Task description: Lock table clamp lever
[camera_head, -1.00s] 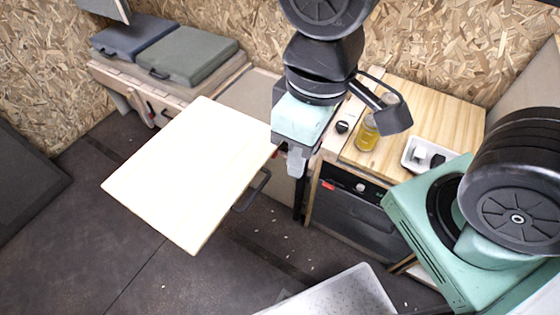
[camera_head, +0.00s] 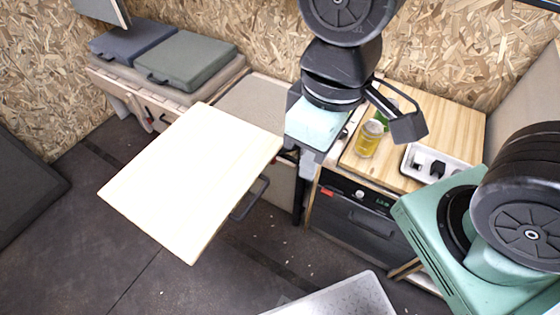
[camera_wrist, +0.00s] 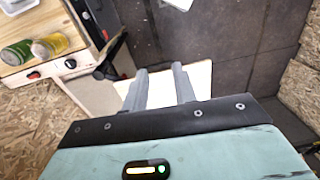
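The table is a pale wooden board (camera_head: 190,180) in the head view, jutting over the dark floor. A black curved handle (camera_head: 250,198) shows under its right edge; I cannot tell whether this is the clamp lever. My gripper (camera_head: 304,178) points down just right of the board's far right corner. In the wrist view my gripper (camera_wrist: 160,88) has its two grey fingers apart, with nothing held between them. The pale board (camera_wrist: 204,75) shows beyond the fingers. A black bar (camera_wrist: 108,66) lies left of the fingers, apart from them. The clamp itself is not clearly visible.
A wooden counter (camera_head: 455,125) at right holds a yellow can (camera_head: 369,140), a green can (camera_head: 384,115) and a white tray (camera_head: 432,166). An oven (camera_head: 355,215) is below it. Cushions (camera_head: 187,60) lie on the bench at back left.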

